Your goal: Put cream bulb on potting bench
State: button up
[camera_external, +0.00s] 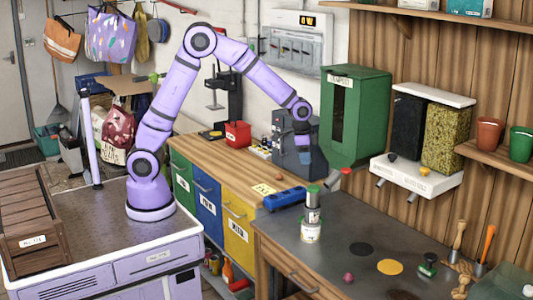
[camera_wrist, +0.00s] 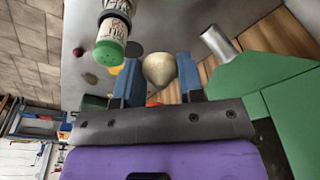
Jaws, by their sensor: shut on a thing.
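The cream bulb (camera_wrist: 159,69) is a pale rounded thing between the two blue fingers of my gripper (camera_wrist: 158,78) in the wrist view. The gripper is shut on it. In the external view my gripper (camera_external: 302,140) points down in the air in front of the dark grey machine, left of the green cabinet; the bulb cannot be made out there. The potting bench (camera_external: 325,245) is the dark grey top at the lower right. Its grey top (camera_wrist: 160,25) also shows beyond the bulb in the wrist view. The gripper is above and behind the bench.
Green-capped containers (camera_external: 312,205) stand on the bench's back left corner, near a blue tool (camera_external: 284,199). A green cabinet (camera_external: 355,115) and a white dispenser (camera_external: 416,178) hang behind. A dark disc, yellow disc and small tools lie on the bench. Its front left is clear.

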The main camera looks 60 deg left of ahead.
jog(key=s+d+m, duration=0.2)
jog(key=s+d, duration=0.7)
jog(key=shift+s+d, duration=0.4)
jog(key=s+d+m, duration=0.1)
jog(key=s+d, duration=0.1)
jog(key=s, duration=0.1)
jog(key=s+d+m, duration=0.1)
jog(key=s+d, duration=0.1)
jog(key=s, duration=0.2)
jog(key=s+d, duration=0.2)
jog(key=s, duration=0.2)
jog(key=shift+s+d+f+m+h, duration=0.1)
jog(key=shift+d+m+h, duration=0.2)
jog(key=shift+m, duration=0.1)
send_over(333, 269)
jog(key=f, duration=2.2)
jog(key=shift+s+a+f, duration=0.15)
jog(key=shift+s, duration=0.1)
jog(key=shift+f, duration=1.75)
jog(key=shift+f, duration=0.1)
jog(key=o, duration=0.9)
